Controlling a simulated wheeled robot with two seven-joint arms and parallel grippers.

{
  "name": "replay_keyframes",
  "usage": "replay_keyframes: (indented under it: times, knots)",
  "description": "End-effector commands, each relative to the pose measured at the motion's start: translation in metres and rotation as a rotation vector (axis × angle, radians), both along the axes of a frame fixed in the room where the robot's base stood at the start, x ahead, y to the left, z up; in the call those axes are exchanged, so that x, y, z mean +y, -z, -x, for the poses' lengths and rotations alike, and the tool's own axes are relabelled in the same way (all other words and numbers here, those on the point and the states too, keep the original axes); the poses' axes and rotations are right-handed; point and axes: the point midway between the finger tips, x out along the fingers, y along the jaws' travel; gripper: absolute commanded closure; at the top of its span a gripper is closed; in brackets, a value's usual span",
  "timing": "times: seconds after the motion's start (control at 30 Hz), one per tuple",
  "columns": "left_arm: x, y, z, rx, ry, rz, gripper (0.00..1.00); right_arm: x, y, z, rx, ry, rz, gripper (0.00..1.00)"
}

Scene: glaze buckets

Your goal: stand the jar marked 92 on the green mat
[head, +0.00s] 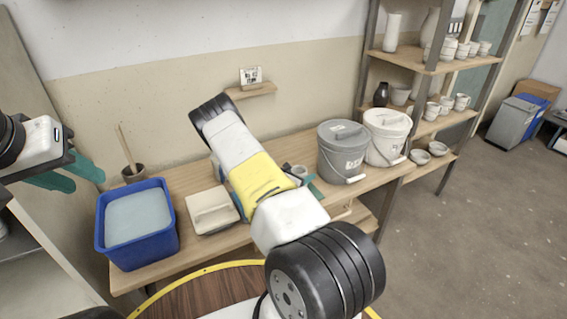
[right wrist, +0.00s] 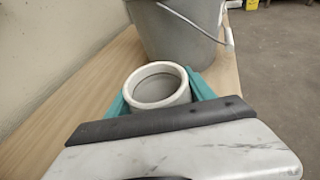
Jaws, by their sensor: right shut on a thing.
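My right gripper (right wrist: 161,92) is shut on a pale round jar (right wrist: 158,86), with a teal finger on each side of it. The jar is open at the top and upright, over or on the wooden bench; I cannot tell whether it touches the wood. In the head view the jar (head: 299,171) is partly hidden by my right arm. No number shows on it. My left gripper (head: 88,180) is open and empty at the left edge, its teal fingers apart. I see no green mat; part of the bench is hidden behind my arm.
A grey lidded bucket (head: 342,152) stands just right of the held jar, with a white bucket (head: 387,137) beyond. A blue tub (head: 138,254) and a beige lidded box (head: 212,210) stand on the bench's left. Shelves (head: 412,58) hold pottery.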

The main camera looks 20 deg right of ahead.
Motion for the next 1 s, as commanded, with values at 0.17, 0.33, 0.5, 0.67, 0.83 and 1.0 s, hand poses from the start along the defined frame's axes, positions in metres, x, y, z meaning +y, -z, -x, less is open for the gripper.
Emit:
replay_keyframes:
  times: [0.17, 0.33, 0.5, 0.67, 0.83, 1.0]
  knots:
    - [0.0, 0.0, 0.0, 0.0, 0.0, 0.0, 0.64, -0.0005, 0.0112, -0.0011, -0.004, 0.0, 0.003, 0.96]
    - [0.0, 0.0, 0.0, 0.0, 0.0, 0.0, 0.64, -0.0004, 0.011, -0.0009, -0.004, 0.0, 0.003, 0.96]
    - [0.0, 0.0, 0.0, 0.0, 0.0, 0.0, 0.64, 0.0, 0.0141, -0.0009, -0.003, 0.0, 0.002, 0.26]
    - [0.0, 0.0, 0.0, 0.0, 0.0, 0.0, 0.64, 0.0, 0.014, -0.0008, -0.003, 0.0, 0.001, 0.16]
    - [0.0, 0.0, 0.0, 0.0, 0.0, 0.0, 0.64, 0.0, 0.0138, -0.0006, -0.003, 0.0, 0.001, 0.16]
    - [0.0, 0.0, 0.0, 0.0, 0.0, 0.0, 0.64, 0.007, 0.009, 0.002, -0.002, -0.002, 0.001, 0.16]
